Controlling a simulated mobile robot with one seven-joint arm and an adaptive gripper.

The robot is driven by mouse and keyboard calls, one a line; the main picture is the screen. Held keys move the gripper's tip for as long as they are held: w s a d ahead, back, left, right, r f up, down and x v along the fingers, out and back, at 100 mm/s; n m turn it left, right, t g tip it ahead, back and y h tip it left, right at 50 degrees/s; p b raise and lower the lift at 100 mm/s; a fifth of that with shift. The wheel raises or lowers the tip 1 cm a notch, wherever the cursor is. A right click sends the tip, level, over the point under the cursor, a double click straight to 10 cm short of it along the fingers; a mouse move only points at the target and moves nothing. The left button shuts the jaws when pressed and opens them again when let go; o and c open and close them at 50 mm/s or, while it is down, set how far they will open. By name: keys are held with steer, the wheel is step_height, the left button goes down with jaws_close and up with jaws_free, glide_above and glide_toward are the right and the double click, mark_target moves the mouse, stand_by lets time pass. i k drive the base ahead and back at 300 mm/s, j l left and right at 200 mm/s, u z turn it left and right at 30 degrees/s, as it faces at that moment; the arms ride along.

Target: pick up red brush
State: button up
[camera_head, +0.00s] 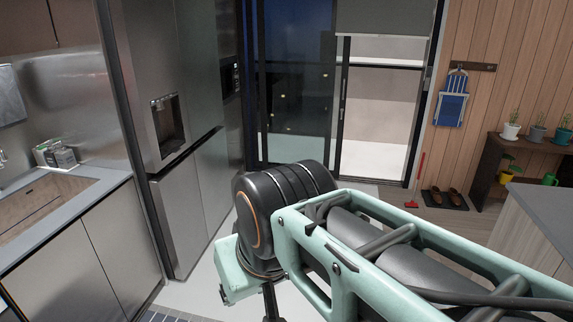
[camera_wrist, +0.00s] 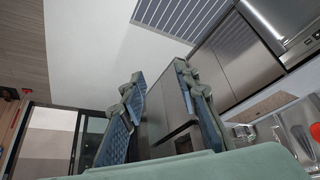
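The red brush (camera_head: 412,204) stands on the floor at the right of the head view, its thin handle leaning up against the wooden wall beside the glass door. A thin red piece at the left edge of the wrist view (camera_wrist: 15,116) looks like its handle. My gripper (camera_wrist: 160,74) is open in the wrist view, its two blue-padded fingers apart with nothing between them. It is far from the brush. In the head view, my arm fills the lower middle and right, and the gripper itself cannot be made out.
A dark mat with shoes (camera_head: 445,199) lies right of the brush. A plant shelf (camera_head: 500,150) and a grey-topped counter (camera_head: 540,212) stand at the right. The fridge (camera_head: 175,100) and sink counter (camera_head: 62,215) are on the left. Pale floor lies between.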

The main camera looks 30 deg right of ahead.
mark_target(412, 205)
steer(key=z, duration=2.3)
steer(key=i+z, duration=0.3)
steer(key=i, duration=0.3)
steer(key=i+u, duration=0.3)
steer(key=i, duration=0.2)
steer(key=i+l+u, duration=0.15)
steer(key=i+u, duration=0.15)
steer(key=i, duration=0.2)
steer(key=i+u, duration=0.3)
steer(key=i, duration=0.2)
steer(key=i+u, duration=0.25)
steer(key=i, duration=1.45)
steer(key=i+z, duration=0.15)
steer(key=i, duration=0.4)
steer(key=i+j+z, duration=0.15)
steer(key=i, duration=0.4)
